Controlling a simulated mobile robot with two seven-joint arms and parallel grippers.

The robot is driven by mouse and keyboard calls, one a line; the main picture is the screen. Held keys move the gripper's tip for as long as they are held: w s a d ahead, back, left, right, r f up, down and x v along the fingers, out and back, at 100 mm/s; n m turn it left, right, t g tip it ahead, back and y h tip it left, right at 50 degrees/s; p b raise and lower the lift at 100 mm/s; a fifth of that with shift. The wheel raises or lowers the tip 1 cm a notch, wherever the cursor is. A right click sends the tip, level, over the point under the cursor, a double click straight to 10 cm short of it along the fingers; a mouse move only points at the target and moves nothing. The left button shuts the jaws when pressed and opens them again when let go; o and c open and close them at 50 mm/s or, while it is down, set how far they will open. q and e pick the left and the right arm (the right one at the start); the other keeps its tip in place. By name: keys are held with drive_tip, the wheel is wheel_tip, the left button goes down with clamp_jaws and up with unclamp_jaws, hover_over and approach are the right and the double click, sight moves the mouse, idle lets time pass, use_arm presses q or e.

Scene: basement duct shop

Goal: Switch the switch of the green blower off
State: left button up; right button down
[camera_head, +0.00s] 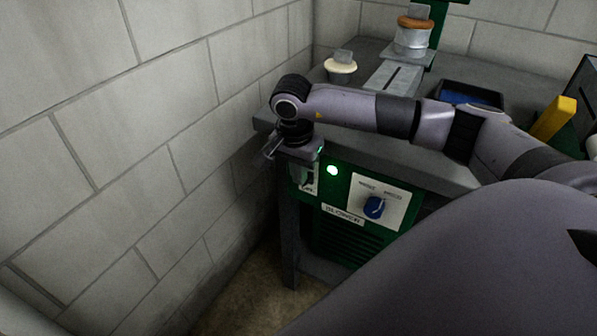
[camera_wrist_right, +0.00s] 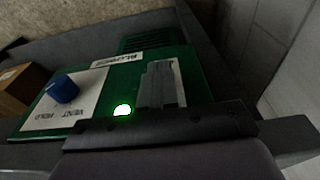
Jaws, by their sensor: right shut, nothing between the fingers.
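The green blower (camera_head: 335,188) sits under the left end of the bench, with a lit green lamp (camera_head: 332,170) and a blue knob (camera_head: 374,207) on its front. In the right wrist view the green panel (camera_wrist_right: 205,88) appears upside down, with the lamp (camera_wrist_right: 122,110) lit. My right gripper (camera_head: 303,175) is at the panel's left end, left of the lamp. Its fingers (camera_wrist_right: 160,72) are shut and empty in front of a pale plate. The fingers cover most of that plate, so the switch and its position are hidden. I cannot tell whether they touch it. My left gripper is out of view.
The grey bench top (camera_head: 450,168) overhangs the blower, and a bench leg (camera_head: 289,230) stands at its left. A block wall (camera_head: 130,150) is close on the left. A blue-lined tray (camera_head: 470,94), a yellow block (camera_head: 553,118) and a cream-rimmed pot (camera_head: 341,68) stand on the bench.

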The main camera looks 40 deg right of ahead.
drive_tip(key=shift+s+a+f+b, duration=0.1)
drive_tip(key=shift+a+f+b, duration=0.15)
drive_tip(key=shift+f+b, duration=0.05)
drive_tip(key=shift+s+a+f+b, duration=0.15)
drive_tip(key=shift+a+f+b, duration=0.35)
drive_tip(key=shift+f+b, duration=0.3)
drive_tip(key=shift+d+r, duration=0.1)
drive_tip(key=shift+w+d+r, duration=0.25)
drive_tip(key=shift+d+r, duration=0.05)
drive_tip(key=shift+d, duration=0.25)
drive_tip(key=shift+r, duration=0.1)
wheel_tip(320, 180, up, 7)
drive_tip(key=shift+s+a+p, duration=0.2)
drive_tip(key=shift+a+p, duration=0.1)
drive_tip(key=shift+a, duration=0.15)
idle(0.6)
